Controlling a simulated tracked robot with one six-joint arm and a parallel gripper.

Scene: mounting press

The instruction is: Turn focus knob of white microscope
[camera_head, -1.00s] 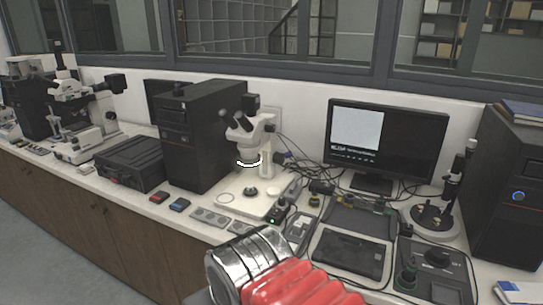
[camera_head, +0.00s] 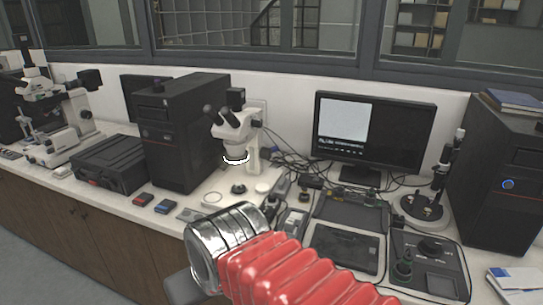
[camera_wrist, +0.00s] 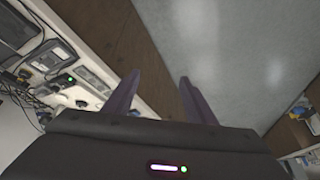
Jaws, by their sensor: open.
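The white stereo microscope (camera_head: 234,128) stands upright on the bench in the middle of the head view, right of a black computer tower. A lit white ring shows under its head. Its focus knob cannot be made out clearly; a dark part shows at the right of its column. My red and silver arm crosses the lower middle of the head view, in front of the microscope base and apart from its head. My gripper (camera_wrist: 158,84) shows in the wrist view with two fingers spread and nothing between them, over the floor and bench front.
The black tower (camera_head: 186,135) and a black case (camera_head: 108,163) stand left. A monitor (camera_head: 372,138), loose cables and a control box (camera_head: 430,265) lie right. A second microscope (camera_head: 62,110) stands far left. Open floor (camera_wrist: 225,45) shows in the wrist view.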

